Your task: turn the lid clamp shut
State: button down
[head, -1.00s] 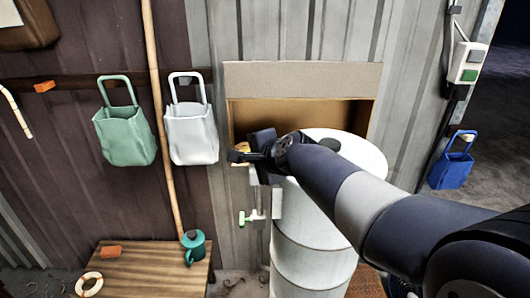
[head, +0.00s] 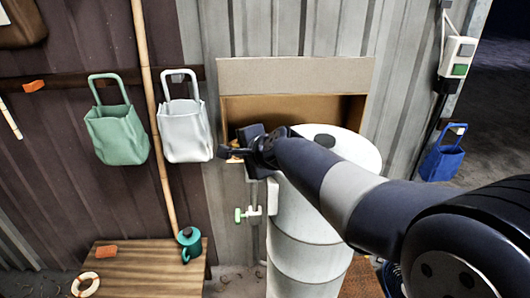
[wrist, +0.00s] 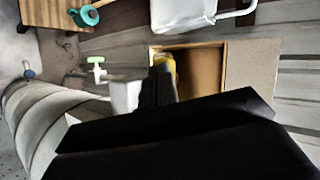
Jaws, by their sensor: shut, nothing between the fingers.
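A tall white drum (head: 310,235) with a pale lid (head: 355,150) stands against the wall; its side also fills the left of the wrist view (wrist: 45,125). My gripper (head: 229,152) is at the lid's left edge, in front of the wooden box opening. It is shut and holds nothing. In the wrist view my gripper's dark fingers (wrist: 160,82) point at a small yellow piece (wrist: 165,62), close to or touching it. This piece may be part of the clamp; I cannot tell. My gripper and arm hide the clamp area and part of the lid.
A green-handled valve (head: 240,215) sticks out left of the drum. Behind is an open wooden box (head: 300,75). Green (head: 117,133) and white (head: 186,135) bags hang at left. A low wooden table (head: 150,262) holds a teal can (head: 190,243).

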jog(key=v, duration=1)
jog(key=shift+s+d+r+b, duration=0.2)
jog(key=shift+s+b, duration=0.1)
jog(key=shift+b, duration=0.1)
jog(key=shift+w+a, duration=0.1)
